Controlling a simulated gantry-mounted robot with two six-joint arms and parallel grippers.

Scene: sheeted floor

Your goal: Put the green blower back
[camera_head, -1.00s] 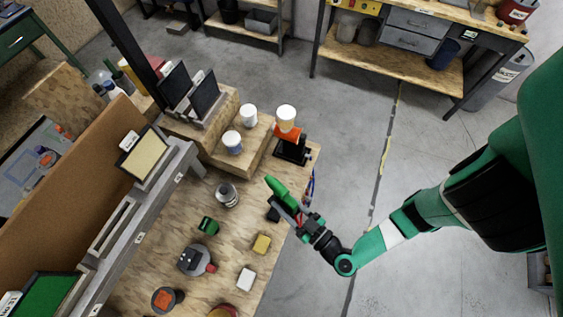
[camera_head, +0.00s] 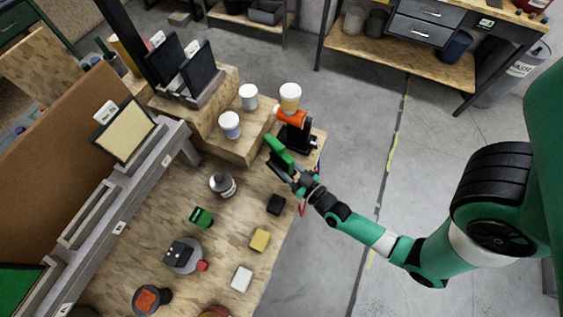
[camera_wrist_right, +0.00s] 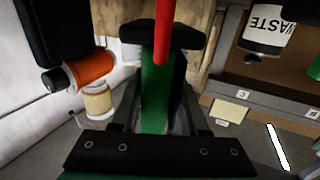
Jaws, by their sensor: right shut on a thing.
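The green blower (camera_head: 279,151) is in my right gripper (camera_head: 296,182), held above the right edge of the wooden bench, just in front of the black and orange stand. The right wrist view shows a green body (camera_wrist_right: 155,95) between the fingers of the gripper (camera_wrist_right: 160,112), with a red tube (camera_wrist_right: 165,30) across it. The gripper hides part of the blower. My left gripper is not in view.
A metal bottle (camera_head: 222,184), a black block (camera_head: 276,204) and a yellow block (camera_head: 260,240) are on the bench (camera_head: 235,225).

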